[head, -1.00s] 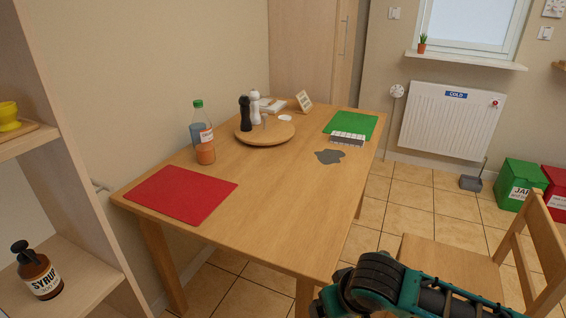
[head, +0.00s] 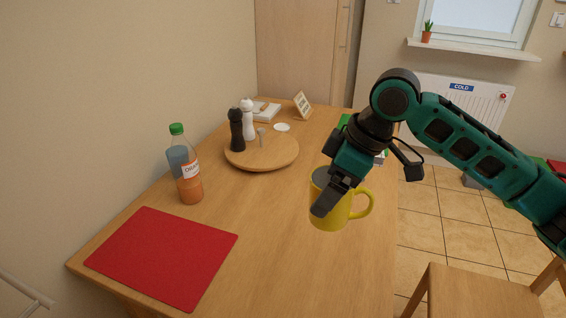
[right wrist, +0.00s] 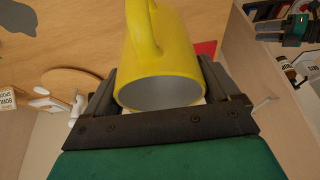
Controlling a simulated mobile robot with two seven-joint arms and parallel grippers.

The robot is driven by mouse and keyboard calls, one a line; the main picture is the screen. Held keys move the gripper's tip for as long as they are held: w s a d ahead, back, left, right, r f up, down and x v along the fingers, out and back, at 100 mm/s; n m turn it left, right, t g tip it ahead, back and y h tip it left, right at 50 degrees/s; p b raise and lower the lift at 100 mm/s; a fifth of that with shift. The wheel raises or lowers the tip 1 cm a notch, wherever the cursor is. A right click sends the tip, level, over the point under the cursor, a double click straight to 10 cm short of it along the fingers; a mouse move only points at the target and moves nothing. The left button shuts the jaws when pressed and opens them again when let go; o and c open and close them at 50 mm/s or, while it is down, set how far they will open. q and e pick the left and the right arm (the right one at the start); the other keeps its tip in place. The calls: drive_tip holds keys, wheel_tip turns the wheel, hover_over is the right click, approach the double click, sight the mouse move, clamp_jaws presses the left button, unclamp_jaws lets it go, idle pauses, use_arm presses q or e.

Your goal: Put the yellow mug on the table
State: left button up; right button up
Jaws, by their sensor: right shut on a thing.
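The yellow mug (head: 338,214) is upright in the head view, its grey inside partly showing and its handle to the right. My right gripper (head: 326,196) is shut on its rim and wall from above. The mug appears over the right part of the wooden table (head: 270,240); I cannot tell whether its base touches. In the right wrist view the yellow mug (right wrist: 160,50) sits between the fingers of my right gripper (right wrist: 165,92). My left gripper (right wrist: 268,32) shows small at the upper right there, its jaws unclear; it is outside the head view.
A red mat (head: 163,257) lies at the table's near left, with an orange drink bottle (head: 190,184) behind it. A round wooden board (head: 263,154) holds a dark and a white mill. A chair (head: 470,295) stands at the right. The table's middle is clear.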

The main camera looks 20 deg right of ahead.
drive_tip(key=shift+w+f, duration=0.15)
wheel_tip(320, 180, down, 18)
drive_tip(key=b, duration=0.3)
drive_tip(key=shift+f, duration=0.2)
drive_tip(key=shift+f+b, duration=0.3)
drive_tip(key=shift+f, duration=0.05)
drive_tip(key=o, duration=1)
drive_tip(key=shift+f, duration=0.15)
